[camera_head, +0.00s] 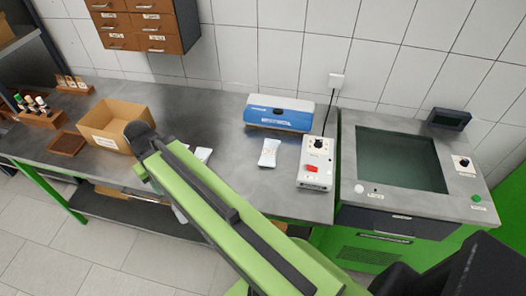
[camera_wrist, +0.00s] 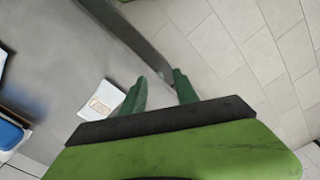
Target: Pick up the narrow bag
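A small white bag (camera_head: 268,152), pinched at its middle, lies on the grey bench in front of the blue box. A second white packet (camera_head: 203,154) lies further left, partly hidden behind my arm. The wrist view shows one white bag with an orange-brown label (camera_wrist: 101,97) on the bench, just left of my gripper (camera_wrist: 158,90); I cannot tell which of the two it is. My gripper is hidden behind my arm in the head view.
A blue box (camera_head: 279,114) and a white device with a red switch (camera_head: 316,164) stand right on the bench. An open cardboard box (camera_head: 114,124) stands left, near a wooden tray (camera_head: 67,144) and a bottle rack (camera_head: 40,116). A testbench with a dark basin (camera_head: 400,158) is at right.

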